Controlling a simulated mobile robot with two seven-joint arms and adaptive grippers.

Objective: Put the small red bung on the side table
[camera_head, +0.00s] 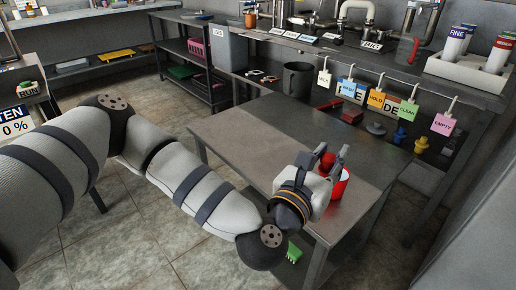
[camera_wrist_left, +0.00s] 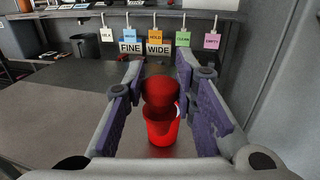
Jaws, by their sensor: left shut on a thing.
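My left gripper (camera_head: 325,158) is over the right part of a grey metal table (camera_head: 235,128), which looks like the side table. It is shut on a red bung (camera_head: 327,161), with one finger on each side. In the left wrist view the red bung (camera_wrist_left: 160,90) shows between the purple-padded fingers (camera_wrist_left: 160,78). A red cup (camera_head: 342,187) is just below it on the table, and it also shows in the left wrist view (camera_wrist_left: 160,130). Whether the bung touches the cup's rim is not clear. My right gripper is not in view.
The left and middle of the table top are clear. Behind it, a bench has hanging coloured tags (camera_head: 376,101) and several small items, including a blue one (camera_head: 400,136) and a yellow one (camera_head: 421,144). A dark bucket (camera_head: 297,79) stands behind the table. A wall closes the right.

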